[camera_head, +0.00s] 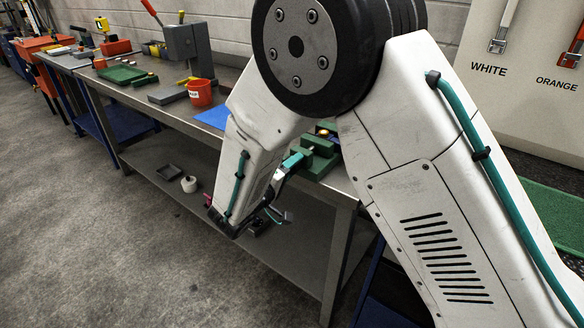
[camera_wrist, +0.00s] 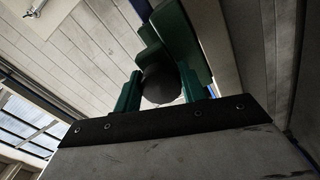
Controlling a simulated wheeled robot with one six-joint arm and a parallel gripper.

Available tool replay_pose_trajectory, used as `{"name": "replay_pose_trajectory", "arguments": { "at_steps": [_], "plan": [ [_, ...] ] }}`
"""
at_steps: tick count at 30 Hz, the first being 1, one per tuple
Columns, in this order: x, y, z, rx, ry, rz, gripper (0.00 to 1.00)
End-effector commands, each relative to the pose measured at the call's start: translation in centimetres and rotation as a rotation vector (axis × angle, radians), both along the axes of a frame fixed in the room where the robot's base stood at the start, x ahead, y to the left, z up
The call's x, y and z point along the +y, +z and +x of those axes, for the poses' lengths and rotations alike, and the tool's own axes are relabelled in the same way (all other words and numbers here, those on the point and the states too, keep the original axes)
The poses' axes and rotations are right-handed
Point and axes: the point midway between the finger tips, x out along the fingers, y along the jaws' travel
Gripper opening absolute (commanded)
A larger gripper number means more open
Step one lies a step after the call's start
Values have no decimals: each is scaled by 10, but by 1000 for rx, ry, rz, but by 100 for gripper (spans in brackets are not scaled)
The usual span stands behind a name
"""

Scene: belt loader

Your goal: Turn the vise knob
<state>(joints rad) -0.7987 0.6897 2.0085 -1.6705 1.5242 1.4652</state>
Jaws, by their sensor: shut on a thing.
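The green vise (camera_head: 322,163) sits at the near end of the workbench, partly hidden behind my arm. It also shows in the wrist view (camera_wrist: 178,40), tilted by the camera angle. A dark, round knob (camera_wrist: 160,84) sits at the vise's near end, between the two green fingers of my gripper (camera_wrist: 161,92). My gripper is shut on the knob, with one finger on each side. In the head view my gripper (camera_head: 294,163) reaches up to the vise from the bench's front side; its contact with the knob is hard to see there.
The workbench (camera_head: 140,92) runs to the far left. It bears a red cup (camera_head: 200,92), a blue mat (camera_head: 214,117) and a grey machine (camera_head: 188,44). A lower shelf (camera_head: 160,165) holds a white roll (camera_head: 189,184). The floor (camera_head: 70,230) at left is clear.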

Motion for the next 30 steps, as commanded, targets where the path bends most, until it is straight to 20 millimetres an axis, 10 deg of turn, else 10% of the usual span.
{"name": "replay_pose_trajectory", "arguments": {
  "at_steps": [7,8,10,20,30],
  "plan": [
    [0,-2,-2,5,1,-2,18],
    [0,-2,-2,5,1,-2,49],
    [0,-2,-1,5,1,-1,63],
    [2,-1,-3,2,-1,-1,63],
    [36,-1,-46,4,3,-1,63]
  ]
}}
